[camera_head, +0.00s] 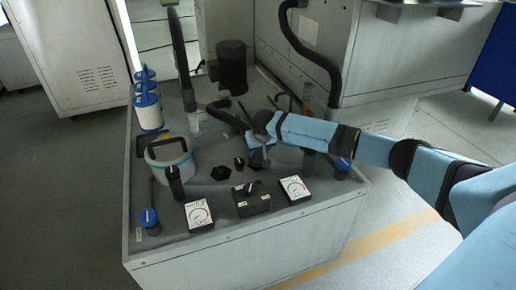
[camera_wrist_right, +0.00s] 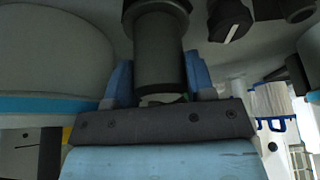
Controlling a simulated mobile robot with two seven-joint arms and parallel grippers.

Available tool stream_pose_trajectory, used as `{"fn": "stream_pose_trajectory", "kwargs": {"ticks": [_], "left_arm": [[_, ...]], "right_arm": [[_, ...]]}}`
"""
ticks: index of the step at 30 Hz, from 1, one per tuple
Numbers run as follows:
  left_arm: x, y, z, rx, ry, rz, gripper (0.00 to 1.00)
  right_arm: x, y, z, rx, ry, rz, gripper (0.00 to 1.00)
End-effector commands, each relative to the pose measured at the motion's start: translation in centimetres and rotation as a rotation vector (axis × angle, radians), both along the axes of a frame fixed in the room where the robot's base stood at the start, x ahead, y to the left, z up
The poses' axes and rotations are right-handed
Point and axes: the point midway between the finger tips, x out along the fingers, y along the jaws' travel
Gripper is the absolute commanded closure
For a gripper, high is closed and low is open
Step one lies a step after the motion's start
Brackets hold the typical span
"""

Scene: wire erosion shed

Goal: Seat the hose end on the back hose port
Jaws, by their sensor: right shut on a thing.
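My right gripper (camera_head: 259,156) is over the middle of the grey machine top, at the end of my light blue arm. In the right wrist view its two blue fingers are shut on the sides of a dark grey cylinder (camera_wrist_right: 158,62), which looks like the hose end. In the head view the hand hides most of the held part. A black hose (camera_head: 226,115) curves across the machine top behind the hand. I cannot tell which fitting is the back hose port; the arm and hand hide part of the top. My left gripper is not in view.
The machine top (camera_head: 218,217) carries a dark motor (camera_head: 232,68), a round pale container (camera_head: 168,160), white filters with blue caps (camera_head: 148,108) and two gauges (camera_head: 198,214) (camera_head: 295,188) along the front. A thick black hose (camera_head: 300,45) hangs at the back right. A switch box (camera_head: 250,198) stands between the gauges.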

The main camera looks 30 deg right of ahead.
Motion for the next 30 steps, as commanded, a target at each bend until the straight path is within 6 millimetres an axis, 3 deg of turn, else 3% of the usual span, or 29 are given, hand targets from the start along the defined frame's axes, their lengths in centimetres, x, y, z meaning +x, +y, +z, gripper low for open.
{"fn": "stream_pose_trajectory", "kwargs": {"ticks": [25,26,30], "left_arm": [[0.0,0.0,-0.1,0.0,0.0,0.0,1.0],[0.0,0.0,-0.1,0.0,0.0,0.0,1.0],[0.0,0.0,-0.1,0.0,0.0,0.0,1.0]], "right_arm": [[0.1,0.0,-1.0,0.001,-0.003,0.001,1.0],[0.1,0.0,-1.0,0.001,-0.004,0.001,0.43],[0.1,0.0,-1.0,0.001,-0.002,0.001,0.4]]}}
